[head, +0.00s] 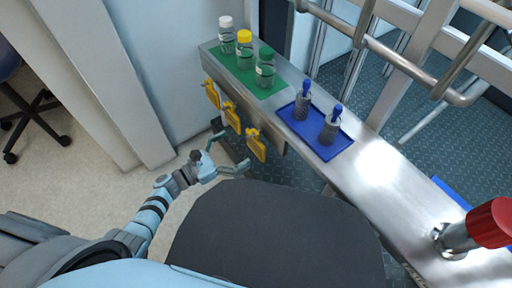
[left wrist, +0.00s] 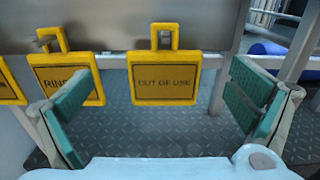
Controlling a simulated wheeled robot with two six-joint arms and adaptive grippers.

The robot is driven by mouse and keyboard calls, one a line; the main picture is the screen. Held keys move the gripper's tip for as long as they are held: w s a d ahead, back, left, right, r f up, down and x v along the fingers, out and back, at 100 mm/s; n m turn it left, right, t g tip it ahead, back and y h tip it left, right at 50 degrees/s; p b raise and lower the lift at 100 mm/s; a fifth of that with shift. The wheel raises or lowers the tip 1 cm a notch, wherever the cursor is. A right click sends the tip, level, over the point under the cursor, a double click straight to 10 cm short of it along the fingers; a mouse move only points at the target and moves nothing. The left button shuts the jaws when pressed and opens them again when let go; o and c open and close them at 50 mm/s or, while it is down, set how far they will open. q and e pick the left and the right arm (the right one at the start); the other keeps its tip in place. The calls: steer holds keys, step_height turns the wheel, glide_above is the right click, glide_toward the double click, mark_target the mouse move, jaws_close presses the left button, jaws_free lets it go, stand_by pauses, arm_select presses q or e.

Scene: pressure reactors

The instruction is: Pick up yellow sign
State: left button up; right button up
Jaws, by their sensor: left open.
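Several yellow signs hang from hooks on the side of a steel bench. The nearest yellow sign (head: 256,145) reads "OUT OF USE" in the left wrist view (left wrist: 163,88) and hangs upright by its square loop. A second yellow sign (head: 232,117) hangs beside it, partly covered by my finger in the left wrist view (left wrist: 77,82). A third yellow sign (head: 211,94) hangs farther along. My left gripper (head: 228,153) is open and empty in front of the bench side. In the left wrist view its fingers frame the "OUT OF USE" sign, apart from it. My right gripper is not in view.
The steel bench top (head: 375,178) holds a green mat (head: 226,66) with three capped bottles and a blue mat (head: 322,150) with two grey vessels with blue tops. A red-handled valve (head: 490,223) is at right. Metal rails (head: 400,60) stand behind.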

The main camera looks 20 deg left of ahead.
mark_target(254, 139)
arm_select(q)
steer(key=b+x, duration=0.1)
steer(key=x, duration=0.6)
steer(key=shift+d, duration=0.4)
steer(key=c, duration=1.1)
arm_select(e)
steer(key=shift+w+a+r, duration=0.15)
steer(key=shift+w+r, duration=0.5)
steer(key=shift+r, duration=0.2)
